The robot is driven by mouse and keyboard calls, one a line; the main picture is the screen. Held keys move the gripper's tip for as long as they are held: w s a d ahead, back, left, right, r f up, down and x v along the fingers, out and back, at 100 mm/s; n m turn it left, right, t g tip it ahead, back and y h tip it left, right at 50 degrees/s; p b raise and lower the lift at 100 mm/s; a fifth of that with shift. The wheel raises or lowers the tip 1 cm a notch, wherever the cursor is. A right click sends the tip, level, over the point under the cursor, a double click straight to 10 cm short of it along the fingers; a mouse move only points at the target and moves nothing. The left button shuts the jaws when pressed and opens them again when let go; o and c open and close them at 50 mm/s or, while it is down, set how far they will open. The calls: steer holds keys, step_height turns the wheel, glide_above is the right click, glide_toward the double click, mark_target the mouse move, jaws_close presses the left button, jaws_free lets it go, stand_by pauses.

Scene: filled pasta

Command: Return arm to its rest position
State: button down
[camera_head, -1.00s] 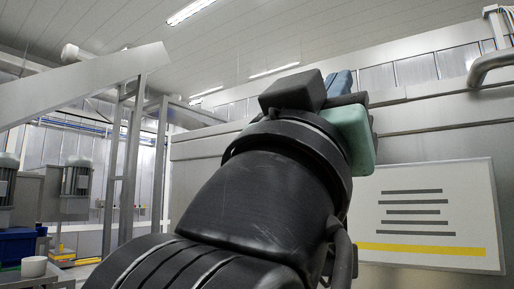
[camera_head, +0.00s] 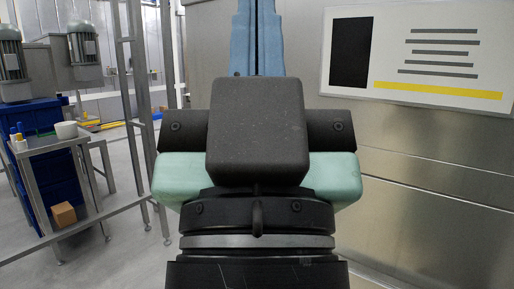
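My gripper (camera_head: 257,38) is in the upper middle of the head view, pointing up and away from the camera. Its two blue fingers lie side by side with only a thin dark line between them. Nothing shows between them, though their far ends reach the top edge of the picture. The dark block, the teal body and the black wrist below them are mine. My gripper is not touching anything that I can see.
A metal cart (camera_head: 48,143) at left carries a white cup (camera_head: 66,130) and small bottles. A cardboard box (camera_head: 63,214) sits low on it. A metal post frame (camera_head: 131,110) stands between. A steel wall with a white sign (camera_head: 420,50) is at right.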

step_height(320, 180, up, 18)
steer(key=p, duration=1.6)
steer(key=shift+f, duration=0.15)
